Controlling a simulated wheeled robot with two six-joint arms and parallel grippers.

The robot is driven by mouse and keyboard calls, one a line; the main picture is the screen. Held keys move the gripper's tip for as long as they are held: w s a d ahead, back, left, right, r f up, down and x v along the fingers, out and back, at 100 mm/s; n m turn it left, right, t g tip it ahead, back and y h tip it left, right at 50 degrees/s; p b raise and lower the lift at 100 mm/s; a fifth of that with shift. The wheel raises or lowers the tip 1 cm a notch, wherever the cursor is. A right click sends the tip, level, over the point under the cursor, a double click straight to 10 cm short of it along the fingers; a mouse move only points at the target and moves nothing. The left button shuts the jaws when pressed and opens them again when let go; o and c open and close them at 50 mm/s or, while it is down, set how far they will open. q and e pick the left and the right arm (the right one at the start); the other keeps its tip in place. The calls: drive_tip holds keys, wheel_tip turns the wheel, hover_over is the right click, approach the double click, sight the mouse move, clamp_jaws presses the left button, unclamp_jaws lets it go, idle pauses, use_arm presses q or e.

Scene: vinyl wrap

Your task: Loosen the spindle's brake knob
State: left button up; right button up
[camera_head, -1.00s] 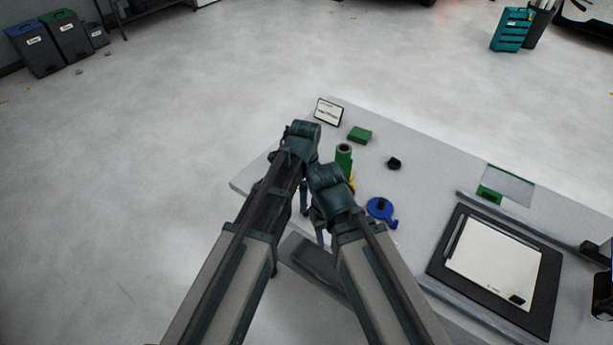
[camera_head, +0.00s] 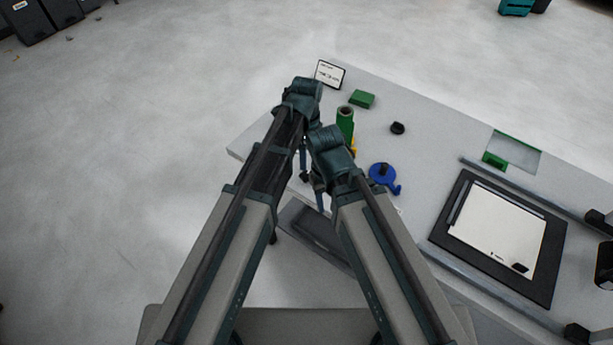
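A green roll (camera_head: 345,119) stands upright near the table's left end, probably on the spindle; its lower part is hidden behind my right arm. A bit of yellow (camera_head: 354,146) shows beside its base. A small black knob-like piece (camera_head: 397,128) lies to the right of the roll; I cannot tell whether it is the brake knob. My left gripper (camera_head: 304,174) hangs below its wrist at the table's left part, mostly hidden by the arms. My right gripper (camera_head: 319,197) points down near the table's front edge, partly hidden by its wrist. Finger opening is unclear on both.
A blue round tool (camera_head: 384,173) lies right of my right wrist. A sign (camera_head: 329,75) and green block (camera_head: 362,99) are at the back. A green-edged clear sheet (camera_head: 516,152) and black-framed white panel (camera_head: 497,235) occupy the right.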

sight(306, 174)
use_arm(q)
wheel_tip(306, 174, down, 9)
drive_tip(key=b, duration=0.8)
drive_tip(key=shift+f, duration=0.15)
drive_tip(key=shift+c, duration=0.2)
clamp_jaws()
